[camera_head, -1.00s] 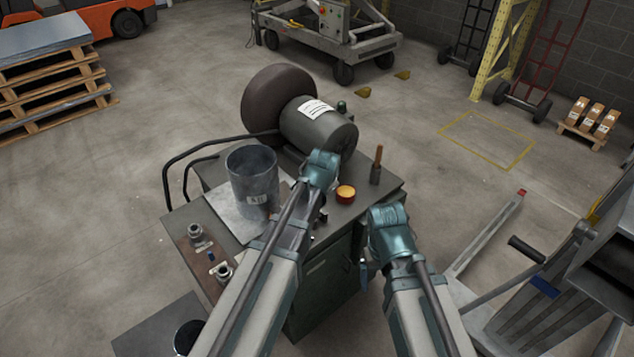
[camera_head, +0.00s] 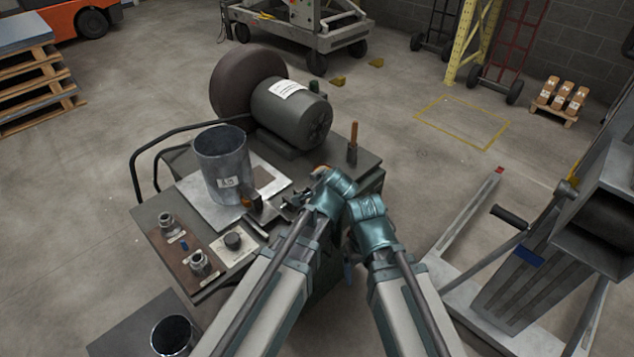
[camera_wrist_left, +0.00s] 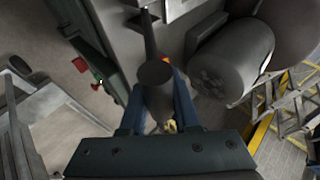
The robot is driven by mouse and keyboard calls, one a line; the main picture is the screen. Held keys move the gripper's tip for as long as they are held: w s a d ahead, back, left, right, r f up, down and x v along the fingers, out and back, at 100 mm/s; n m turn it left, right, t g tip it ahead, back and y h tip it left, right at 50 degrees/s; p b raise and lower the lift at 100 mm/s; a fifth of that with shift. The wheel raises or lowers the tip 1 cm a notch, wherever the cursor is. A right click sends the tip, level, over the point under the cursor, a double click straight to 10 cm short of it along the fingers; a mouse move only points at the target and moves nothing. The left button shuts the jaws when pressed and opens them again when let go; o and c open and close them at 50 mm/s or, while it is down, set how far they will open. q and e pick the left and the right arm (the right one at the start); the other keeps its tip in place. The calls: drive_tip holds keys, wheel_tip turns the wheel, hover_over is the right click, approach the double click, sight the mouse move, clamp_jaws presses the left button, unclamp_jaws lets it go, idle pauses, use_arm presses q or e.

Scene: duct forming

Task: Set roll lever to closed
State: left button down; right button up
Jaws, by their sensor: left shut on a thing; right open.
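My left gripper (camera_head: 318,180) is at the front right of the dark bench (camera_head: 150,215), below the motor. In the left wrist view its blue fingers (camera_wrist_left: 158,105) are shut on a dark rounded part (camera_wrist_left: 157,78), with a dark rod (camera_wrist_left: 149,35) beyond it. I cannot tell for sure whether this is the roll lever; my wrist hides it in the head view. An upright orange-handled lever (camera_head: 353,138) stands free near the bench's back right corner. My right gripper (camera_head: 348,266) is open beside the bench front, its fingers mostly hidden behind its wrist.
A grey motor (camera_head: 292,112) with a big brown drum stands at the bench's back. A metal cylinder (camera_head: 222,162) stands on a light plate. Small fittings (camera_head: 199,262) lie front left. A grey lift machine (camera_head: 515,285) stands right; floor between it and the bench is partly clear.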

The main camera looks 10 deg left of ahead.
idle(0.4)
use_arm(q)
drive_tip(key=c, duration=0.7)
unclamp_jaws()
drive_tip(key=shift+o, duration=0.2)
drive_tip(key=shift+s+r, duration=0.1)
use_arm(e)
drive_tip(key=shift+r, duration=0.1)
